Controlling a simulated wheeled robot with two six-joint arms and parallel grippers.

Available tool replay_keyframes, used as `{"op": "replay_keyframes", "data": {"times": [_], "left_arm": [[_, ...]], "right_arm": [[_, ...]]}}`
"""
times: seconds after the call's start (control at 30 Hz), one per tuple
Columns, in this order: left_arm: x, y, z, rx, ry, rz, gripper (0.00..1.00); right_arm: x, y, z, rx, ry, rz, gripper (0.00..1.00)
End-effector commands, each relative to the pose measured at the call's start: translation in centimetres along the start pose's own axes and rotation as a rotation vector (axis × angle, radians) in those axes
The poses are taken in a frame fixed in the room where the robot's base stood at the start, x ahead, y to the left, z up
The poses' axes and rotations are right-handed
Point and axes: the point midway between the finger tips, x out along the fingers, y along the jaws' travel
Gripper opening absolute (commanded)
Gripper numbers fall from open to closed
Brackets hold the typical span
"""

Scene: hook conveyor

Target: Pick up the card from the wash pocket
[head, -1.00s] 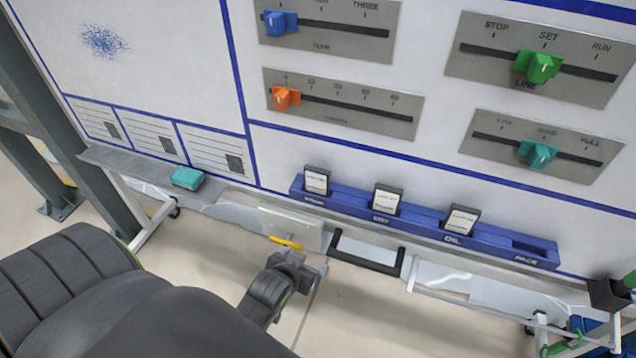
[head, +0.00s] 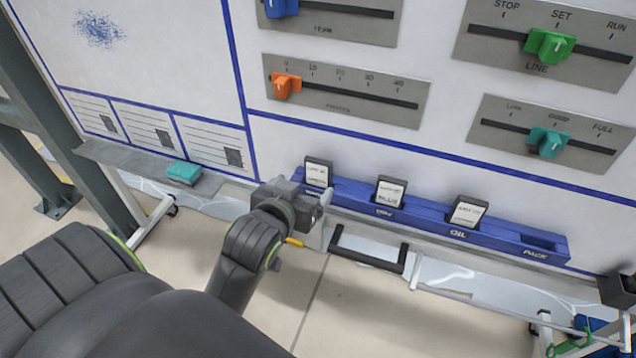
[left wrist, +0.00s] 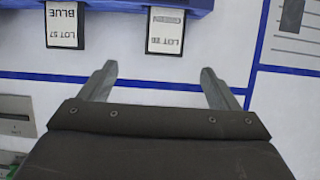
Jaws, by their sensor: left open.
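The blue rack (head: 420,214) on the board's lower edge has a row of pockets; DRY, OIL and PACK labels show, the leftmost label is hard to read. The card (head: 318,172) in that leftmost pocket stands upright, white with a dark edge. My left gripper (head: 322,204) is open and empty just in front of this pocket and hides part of it. My right gripper is not in view.
Other cards stand in the middle pocket (head: 389,193) and the OIL pocket (head: 468,211); the PACK pocket looks empty. A black handle (head: 367,257) sits below the rack. A teal block (head: 184,172) lies on the left ledge. Sliders are above.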

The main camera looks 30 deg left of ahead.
Motion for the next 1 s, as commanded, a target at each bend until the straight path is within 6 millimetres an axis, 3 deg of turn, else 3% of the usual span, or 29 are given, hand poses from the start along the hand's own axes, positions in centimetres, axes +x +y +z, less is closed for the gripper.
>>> {"op": "replay_keyframes", "data": {"times": [0.3, 0.67, 1.0], "left_arm": [[5.4, -0.1, -0.1, 0.002, -0.001, -0.001, 0.84], [7.9, -0.1, -0.1, 0.001, 0.000, 0.000, 0.84], [11.7, -0.8, 0.2, 0.001, 0.000, 0.000, 0.84]], "right_arm": [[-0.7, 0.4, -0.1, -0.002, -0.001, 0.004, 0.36], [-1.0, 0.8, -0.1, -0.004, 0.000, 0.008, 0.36], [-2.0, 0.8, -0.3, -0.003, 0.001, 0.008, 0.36]]}}
